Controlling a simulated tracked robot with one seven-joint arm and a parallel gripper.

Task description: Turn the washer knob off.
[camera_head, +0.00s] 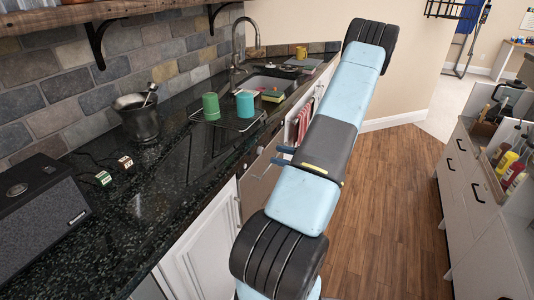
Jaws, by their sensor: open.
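The rest of the gripper is hidden.
The dark counter (165,190) holds a speaker (42,205), a metal bucket (137,118), a green cup (211,106), a teal cup (245,103) and a sink (268,83). Wooden floor (385,185) is clear between the counter and the white drawers (470,205) at right.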

